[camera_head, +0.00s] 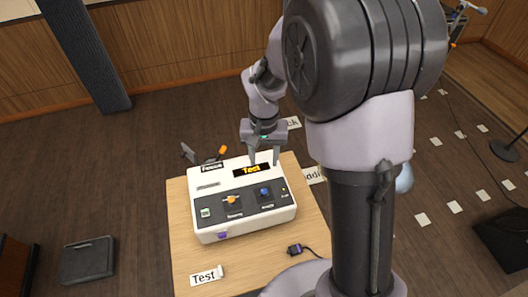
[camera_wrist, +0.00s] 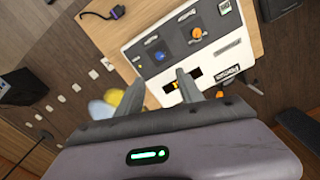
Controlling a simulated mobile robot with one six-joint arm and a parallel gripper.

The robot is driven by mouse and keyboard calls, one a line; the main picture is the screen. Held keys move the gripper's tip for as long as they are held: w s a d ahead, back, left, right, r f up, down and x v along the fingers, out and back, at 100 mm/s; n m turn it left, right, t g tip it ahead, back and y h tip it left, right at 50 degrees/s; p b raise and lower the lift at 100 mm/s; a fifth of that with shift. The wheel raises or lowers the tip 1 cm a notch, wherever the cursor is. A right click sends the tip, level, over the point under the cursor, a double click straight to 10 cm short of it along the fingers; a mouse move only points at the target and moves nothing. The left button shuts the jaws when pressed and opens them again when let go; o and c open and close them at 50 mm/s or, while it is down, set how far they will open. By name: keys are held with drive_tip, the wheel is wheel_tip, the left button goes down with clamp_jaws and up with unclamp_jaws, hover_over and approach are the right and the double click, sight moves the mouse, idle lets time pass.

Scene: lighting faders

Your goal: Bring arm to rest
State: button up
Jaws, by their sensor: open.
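My gripper (camera_head: 264,160) is at the back edge of the white fader console (camera_head: 222,190), over or just behind its display. Its two fingers are apart with nothing between them. In the wrist view my gripper (camera_wrist: 202,86) points toward the console (camera_wrist: 140,72), and the fingertips overlap its panel in the picture. I cannot tell whether they touch it. My arm rises on the right and hides part of the table and floor.
The console stands on a wooden table (camera_head: 182,250) with a "Test" label (camera_head: 207,275) and a small dark plug (camera_head: 295,249) with a cable. A dark pillar (camera_head: 88,55) is at the back left. A dark box (camera_head: 87,260) lies on the floor, left. Floor between is clear.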

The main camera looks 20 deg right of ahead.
drive_tip(key=shift+r, duration=0.3)
drive_tip(key=s+a+t+y+b, duration=0.1)
drive_tip(key=s+a+t+b, duration=0.1)
drive_tip(key=s+b, duration=0.6)
drive_tip(key=s+a+r+t+y+b, duration=0.1)
drive_tip(key=s+t+b, duration=0.2)
drive_tip(key=s+b, duration=0.4)
drive_tip(key=s, duration=0.4)
drive_tip(key=shift+s+a+r+m+t+b, duration=0.2)
drive_tip(key=shift+a+m+t+b, duration=0.1)
drive_tip(key=shift+a+t+b, duration=0.1)
